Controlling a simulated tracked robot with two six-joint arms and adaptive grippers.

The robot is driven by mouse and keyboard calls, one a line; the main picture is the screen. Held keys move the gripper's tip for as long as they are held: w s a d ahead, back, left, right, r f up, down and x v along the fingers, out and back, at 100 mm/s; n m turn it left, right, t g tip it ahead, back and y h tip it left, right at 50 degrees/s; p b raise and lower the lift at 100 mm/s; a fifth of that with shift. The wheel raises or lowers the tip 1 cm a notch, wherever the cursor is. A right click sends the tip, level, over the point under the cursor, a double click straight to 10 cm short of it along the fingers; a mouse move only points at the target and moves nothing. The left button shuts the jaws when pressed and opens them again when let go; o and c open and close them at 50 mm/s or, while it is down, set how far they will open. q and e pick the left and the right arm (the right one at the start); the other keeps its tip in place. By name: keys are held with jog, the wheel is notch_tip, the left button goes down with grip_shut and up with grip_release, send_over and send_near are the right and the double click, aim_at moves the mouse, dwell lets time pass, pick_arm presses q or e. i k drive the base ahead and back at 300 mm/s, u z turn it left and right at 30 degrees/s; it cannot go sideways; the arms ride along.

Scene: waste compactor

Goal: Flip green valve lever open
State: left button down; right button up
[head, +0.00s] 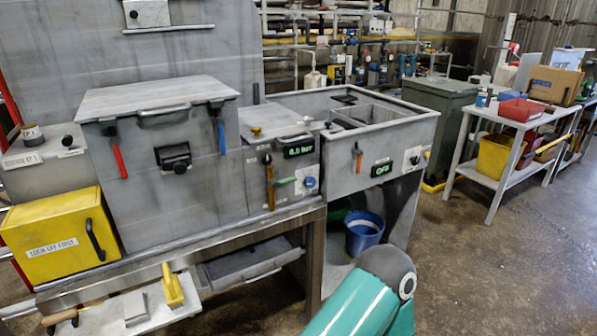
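The green valve lever (285,181) is on the front of the small grey unit (280,135) in the middle of the head view. It lies nearly level, tilted up slightly to the right. An orange upright handle (269,184) is just to its left and a blue knob (310,182) on a white plate is to its right. A display (298,148) above it seems to read 0.0 BAR. Neither of my grippers shows. A teal link of one of my arms fills the bottom centre, apart from the lever in the picture.
A large grey box (190,205) with red and blue handles stands to the left. A grey sink-like unit (380,155) with a display reading OFF is to the right. A yellow cabinet (60,240) is at far left. A blue bucket (363,234) sits below. Floor at right is clear.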

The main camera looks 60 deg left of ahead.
aim_at(275, 184)
jog(key=u, duration=0.5)
jog(key=i, duration=1)
jog(key=u, duration=0.9)
jog(key=k, duration=0.85)
jog(key=u, duration=0.2)
jog(key=i, duration=0.9)
jog(key=z, duration=0.1)
